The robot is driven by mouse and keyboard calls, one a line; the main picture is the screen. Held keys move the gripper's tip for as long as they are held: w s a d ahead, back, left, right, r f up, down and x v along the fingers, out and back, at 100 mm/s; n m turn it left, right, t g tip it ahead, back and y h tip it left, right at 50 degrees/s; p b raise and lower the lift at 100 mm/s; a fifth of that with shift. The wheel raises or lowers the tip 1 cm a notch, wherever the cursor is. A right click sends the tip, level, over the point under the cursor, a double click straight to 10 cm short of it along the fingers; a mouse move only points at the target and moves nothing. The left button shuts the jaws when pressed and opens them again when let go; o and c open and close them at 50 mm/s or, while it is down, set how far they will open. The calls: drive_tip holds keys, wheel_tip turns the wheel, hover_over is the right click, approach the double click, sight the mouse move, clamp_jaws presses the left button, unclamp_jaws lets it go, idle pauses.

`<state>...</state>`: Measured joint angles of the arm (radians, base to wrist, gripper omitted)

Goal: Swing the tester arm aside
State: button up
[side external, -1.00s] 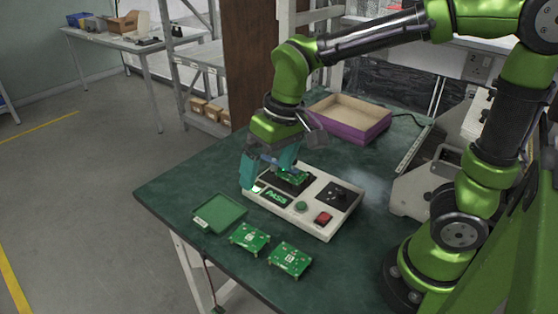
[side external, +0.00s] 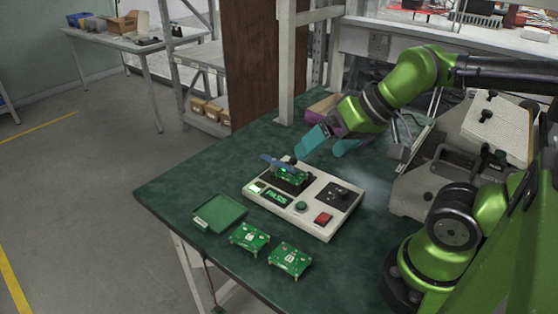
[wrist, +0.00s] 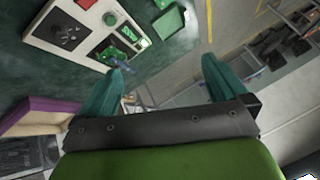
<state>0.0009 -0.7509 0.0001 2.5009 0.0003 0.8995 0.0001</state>
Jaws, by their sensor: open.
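The tester (side external: 318,215) is a pale box on the green table, with a display reading PASS, a green button, a red switch and a dark knob. Its blue tester arm (side external: 272,160) lies over a green circuit board (side external: 292,176) seated in the dark nest at its far left. The tester also shows at upper left in the wrist view (wrist: 40,24), with the blue arm (wrist: 122,62) near my left-hand fingertip. My gripper (side external: 322,151) is open and empty, tilted behind the tester and apart from the arm in the side view. Its teal fingers are spread wide in the wrist view (wrist: 164,62).
A green tray (side external: 219,213) and two more circuit boards (side external: 250,237) (side external: 290,259) lie in front of the tester. A purple-sided box (side external: 320,104) is behind my gripper, partly hidden. The table left of the tester is clear.

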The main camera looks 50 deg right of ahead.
drive_tip(key=shift+f, duration=0.1)
drive_tip(key=shift+c, duration=1.1)
drive_tip(key=shift+w+f+g, duration=0.1)
drive_tip(key=shift+f+g, duration=0.2)
drive_tip(key=shift+f, duration=0.05)
drive_tip(key=shift+c, duration=1.3)
drive_tip(key=w, duration=0.1)
drive_tip(key=w+d+g, duration=0.1)
drive_tip(key=w, duration=0.1)
drive_tip(key=w+g, duration=0.1)
drive_tip(key=w, duration=0.1)
drive_tip(key=shift+w+d+h, duration=0.25)
drive_tip(key=shift+d+h, duration=0.05)
drive_tip(key=c, duration=0.5)
drive_tip(key=shift+o, duration=0.2)
drive_tip(key=n+g+h, duration=0.2)
drive_tip(key=g+h, duration=0.2)
drive_tip(key=g, duration=0.1)
hover_over(293, 158)
drive_tip(key=a, duration=0.3)
drive_tip(key=x, duration=1.5)
drive_tip(key=shift+w+a+f, duration=0.15)
drive_tip(key=shift+w+a, duration=0.1)
drive_tip(key=shift+w, duration=0.1)
clamp_jaws()
